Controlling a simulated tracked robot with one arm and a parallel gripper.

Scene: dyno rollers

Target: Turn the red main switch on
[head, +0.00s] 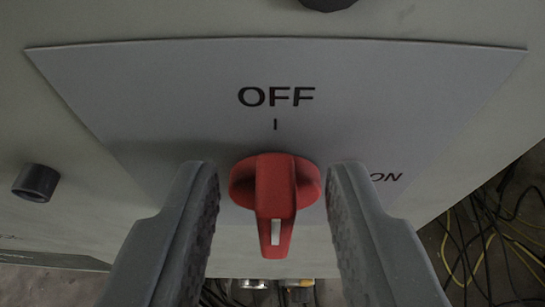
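The red main switch (274,190) is a rotary knob with a raised grip and a white mark on its lower end. It sits on a grey label plate (150,100) printed OFF above the knob and ON to its right. The grip stands upright in the picture, in line with the tick under OFF. My gripper (272,185) is open, with one finger on each side of the knob. There is a gap between the knob and each finger. The right finger covers part of the plate beside ON.
A dark round knob or plug (36,182) sticks out of the panel at the left. Another dark round part (328,3) is cut off at the top. Black and yellow cables (490,245) lie on the floor at the lower right.

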